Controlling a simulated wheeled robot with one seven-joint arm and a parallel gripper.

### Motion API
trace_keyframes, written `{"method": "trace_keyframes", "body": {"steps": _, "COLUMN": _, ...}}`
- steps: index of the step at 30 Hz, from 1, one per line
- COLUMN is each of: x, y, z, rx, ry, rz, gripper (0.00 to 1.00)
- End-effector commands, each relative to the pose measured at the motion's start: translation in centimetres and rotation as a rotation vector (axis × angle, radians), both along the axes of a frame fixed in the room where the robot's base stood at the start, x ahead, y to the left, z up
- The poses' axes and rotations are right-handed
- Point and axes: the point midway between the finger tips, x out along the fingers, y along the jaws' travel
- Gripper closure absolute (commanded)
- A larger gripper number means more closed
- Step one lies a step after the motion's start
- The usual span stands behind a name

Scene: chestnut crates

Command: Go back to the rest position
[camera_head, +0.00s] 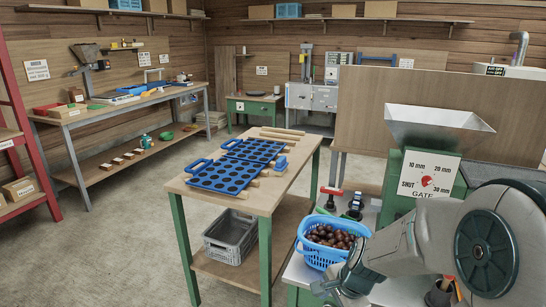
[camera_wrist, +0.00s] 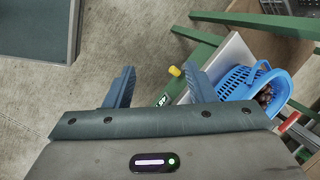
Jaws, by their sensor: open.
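My arm reaches in from the right side of the head view, and my gripper (camera_head: 325,290) is at its lower end, left of the bench edge, partly cut off and small there. In the wrist view my gripper (camera_wrist: 160,88) shows two blue-grey fingers spread apart with nothing between them. Concrete floor and a green bench frame lie beyond the fingers. A blue basket (camera_head: 318,254) of chestnuts stands on the bench just beyond my gripper; it also shows in the wrist view (camera_wrist: 236,86), to the right of the fingers and apart from them.
A wooden table (camera_head: 240,197) with blue perforated trays (camera_head: 222,175) stands left of the basket. A grey crate (camera_head: 230,237) sits on its lower shelf. A hopper machine (camera_head: 430,175) with a gate dial stands behind my arm. The floor at left (camera_head: 120,240) is clear.

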Motion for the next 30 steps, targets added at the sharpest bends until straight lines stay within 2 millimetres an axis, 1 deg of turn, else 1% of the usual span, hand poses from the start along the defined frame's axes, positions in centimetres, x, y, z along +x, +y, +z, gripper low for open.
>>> {"method": "trace_keyframes", "body": {"steps": 1, "x": -1.0, "y": 0.3, "z": 2.8, "rx": -0.062, "ry": -0.012, "rz": 0.098, "gripper": 0.50}}
{"method": "trace_keyframes", "body": {"steps": 5, "x": -3.7, "y": 0.3, "z": 7.4, "rx": -0.193, "ry": -0.029, "rz": 0.339, "gripper": 0.50}}
{"method": "trace_keyframes", "body": {"steps": 6, "x": -4.6, "y": 0.3, "z": 8.8, "rx": -0.229, "ry": -0.034, "rz": 0.412, "gripper": 0.50}}
{"method": "trace_keyframes", "body": {"steps": 12, "x": -9.0, "y": 0.0, "z": 15.9, "rx": -0.373, "ry": -0.070, "rz": 0.752, "gripper": 0.50}}
{"method": "trace_keyframes", "body": {"steps": 15, "x": -11.1, "y": -0.2, "z": 18.5, "rx": -0.418, "ry": -0.087, "rz": 0.891, "gripper": 0.50}}
{"method": "trace_keyframes", "body": {"steps": 18, "x": -12.5, "y": -0.5, "z": 20.2, "rx": -0.446, "ry": -0.103, "rz": 0.996, "gripper": 0.50}}
{"method": "trace_keyframes", "body": {"steps": 21, "x": -13.5, "y": -0.7, "z": 21.0, "rx": -0.459, "ry": -0.112, "rz": 1.061, "gripper": 0.50}}
{"method": "trace_keyframes", "body": {"steps": 24, "x": -13.9, "y": -0.8, "z": 21.2, "rx": -0.463, "ry": -0.115, "rz": 1.089, "gripper": 0.50}}
{"method": "trace_keyframes", "body": {"steps": 30, "x": -13.9, "y": -0.8, "z": 21.1, "rx": -0.463, "ry": -0.114, "rz": 1.092, "gripper": 0.50}}
